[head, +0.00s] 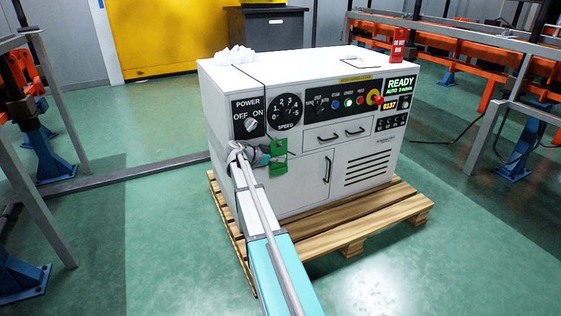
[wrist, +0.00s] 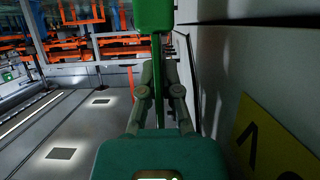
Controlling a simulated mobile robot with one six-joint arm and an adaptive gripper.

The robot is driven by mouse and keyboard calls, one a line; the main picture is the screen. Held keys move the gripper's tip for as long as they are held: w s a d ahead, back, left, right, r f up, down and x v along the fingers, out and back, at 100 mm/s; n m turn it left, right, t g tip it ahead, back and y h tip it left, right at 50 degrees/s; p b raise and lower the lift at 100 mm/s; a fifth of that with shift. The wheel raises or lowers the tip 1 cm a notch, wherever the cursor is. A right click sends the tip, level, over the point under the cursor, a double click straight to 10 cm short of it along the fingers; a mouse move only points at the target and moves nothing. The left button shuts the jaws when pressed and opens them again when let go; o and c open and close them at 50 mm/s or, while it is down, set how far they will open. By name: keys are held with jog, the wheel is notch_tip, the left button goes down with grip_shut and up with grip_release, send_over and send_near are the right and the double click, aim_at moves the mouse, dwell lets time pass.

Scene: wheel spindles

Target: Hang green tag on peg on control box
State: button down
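The white control box (head: 300,140) stands on a wooden pallet, its dial panel facing me. The green tag (head: 279,159) hangs in front of the box's front face, just below the power and speed dials. My gripper (head: 264,157) is at the tag's left side. In the wrist view, the gripper's fingers (wrist: 158,68) are closed around a green strip, and the green tag (wrist: 153,16) shows beyond the fingertips. I cannot clearly make out the peg; the gripper and tag cover part of that area. Whether the tag touches the box is unclear.
A red tag (head: 397,46) stands at the box's top right corner. Crumpled white material (head: 236,55) and a clipboard (head: 363,62) lie on top. The pallet (head: 385,222) sticks out in front. Orange racks stand left and right. The green floor in front is clear.

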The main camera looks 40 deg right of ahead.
jog(key=shift+w+d, duration=0.1)
jog(key=shift+w, duration=0.3)
dwell(0.5)
